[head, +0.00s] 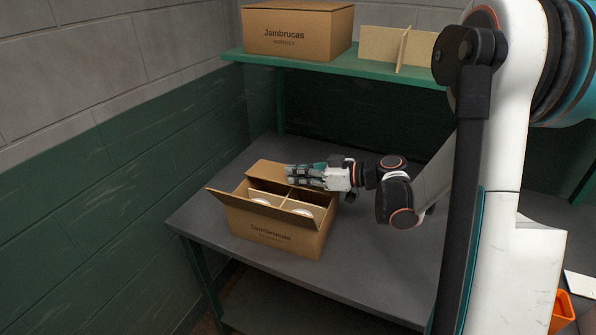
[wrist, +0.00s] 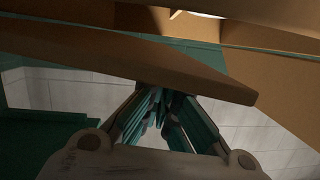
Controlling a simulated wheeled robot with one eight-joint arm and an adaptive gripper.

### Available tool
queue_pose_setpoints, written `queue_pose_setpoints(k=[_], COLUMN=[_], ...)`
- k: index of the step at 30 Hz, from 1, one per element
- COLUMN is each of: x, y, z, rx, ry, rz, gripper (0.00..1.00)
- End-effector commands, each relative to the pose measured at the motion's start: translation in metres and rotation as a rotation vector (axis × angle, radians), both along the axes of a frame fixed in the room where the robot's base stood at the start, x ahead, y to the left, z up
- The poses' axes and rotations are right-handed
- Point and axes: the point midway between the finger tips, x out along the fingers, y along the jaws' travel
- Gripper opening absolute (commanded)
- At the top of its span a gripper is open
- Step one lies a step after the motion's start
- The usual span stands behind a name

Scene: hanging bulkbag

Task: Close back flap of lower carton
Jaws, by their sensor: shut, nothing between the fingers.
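The lower carton (head: 268,232) is an open brown box printed "Jambrucas" on the grey table. Its front flap (head: 262,212) stands out tilted at the near side. A back flap (head: 268,172) rises at the far side, partly behind my gripper. Inside are dividers and white round items (head: 302,212). My gripper (head: 290,173) is shut and empty, at the back right of the carton, pointing left. In the wrist view, my gripper's fingers (wrist: 158,110) are close below a brown flap (wrist: 130,62); I cannot tell if they touch it.
A closed carton (head: 297,32) and a cardboard divider (head: 395,47) stand on the green shelf (head: 335,62) above the table. A wall (head: 110,190) runs along the left. The grey table (head: 360,265) is clear at the right and front. An orange bin (head: 562,312) is at the lower right.

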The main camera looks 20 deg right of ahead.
Motion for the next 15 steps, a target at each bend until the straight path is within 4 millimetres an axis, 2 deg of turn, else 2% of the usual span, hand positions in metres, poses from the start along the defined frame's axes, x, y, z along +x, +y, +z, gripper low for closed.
queue_pose_setpoints(k=[15], x=[-0.0028], y=[0.0026], z=[-0.0094], rx=[0.003], ry=[0.002], rz=[0.000], gripper=[0.00])
